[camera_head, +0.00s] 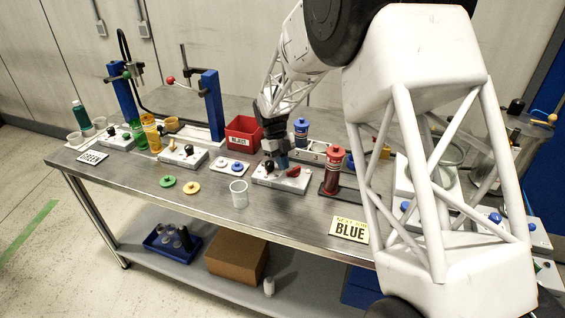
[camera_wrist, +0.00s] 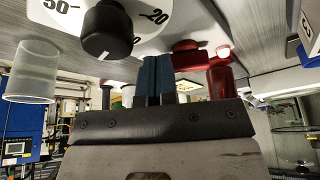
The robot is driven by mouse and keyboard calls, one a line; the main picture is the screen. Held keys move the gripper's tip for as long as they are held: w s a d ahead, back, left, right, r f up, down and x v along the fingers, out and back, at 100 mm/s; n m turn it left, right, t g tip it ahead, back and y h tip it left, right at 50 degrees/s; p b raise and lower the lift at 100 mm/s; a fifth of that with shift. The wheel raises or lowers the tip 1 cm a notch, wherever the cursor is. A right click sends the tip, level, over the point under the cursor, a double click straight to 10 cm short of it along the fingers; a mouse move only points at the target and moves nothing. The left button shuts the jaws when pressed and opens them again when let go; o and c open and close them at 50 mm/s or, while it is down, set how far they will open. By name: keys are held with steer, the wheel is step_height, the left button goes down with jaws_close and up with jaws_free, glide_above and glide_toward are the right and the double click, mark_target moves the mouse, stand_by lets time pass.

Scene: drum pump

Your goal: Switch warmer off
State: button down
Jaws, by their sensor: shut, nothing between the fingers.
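The warmer appears to be the white box (camera_head: 279,181) at the middle of the bench. It carries a black knob (camera_head: 268,164) and a red switch (camera_head: 294,172). In the wrist view the dial knob (camera_wrist: 107,30) is at upper left with numbers around it. The red switch (camera_wrist: 188,57) is just right of the fingers, beside a small glowing lamp (camera_wrist: 224,51). My gripper (camera_head: 283,166) is low over the box, between knob and switch. Its blue fingers (camera_wrist: 157,78) are together and empty. I cannot tell whether they touch the switch.
A clear beaker (camera_head: 239,193) stands left of the box. A red cylinder (camera_head: 333,172) stands close on the right, and a blue one (camera_head: 301,131) behind. A red bin (camera_head: 243,134) is behind left. A "BLUE" sign (camera_head: 349,229) lies at the front edge.

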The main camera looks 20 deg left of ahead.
mark_target(291, 171)
steer(key=shift+s+n+t+h, duration=0.15)
steer(key=shift+n+t, duration=0.1)
steer(key=shift+n, duration=0.5)
steer(key=shift+s+n+t+h, duration=0.15)
steer(key=shift+n+t, duration=0.1)
steer(key=shift+n, duration=0.5)
steer(key=shift+s+d+n, duration=0.1)
steer(key=shift+n, duration=0.2)
steer(key=n, duration=0.1)
steer(key=s+n+t, duration=0.1)
steer(key=n, duration=0.1)
steer(key=shift+d+t, duration=0.3)
steer(key=shift+s+d+n, duration=0.3)
steer(key=shift+n, duration=0.4)
steer(key=n, duration=0.1)
steer(key=d+n+t, duration=0.1)
steer(key=n, duration=0.1)
steer(key=n+t, duration=0.1)
steer(key=shift+s+d+n, duration=0.25)
steer(key=shift+s+n, duration=0.1)
steer(key=shift+n, duration=0.05)
steer(key=shift+w, duration=0.2)
steer(key=shift+w+a, duration=0.15)
steer(key=shift+w, duration=0.45)
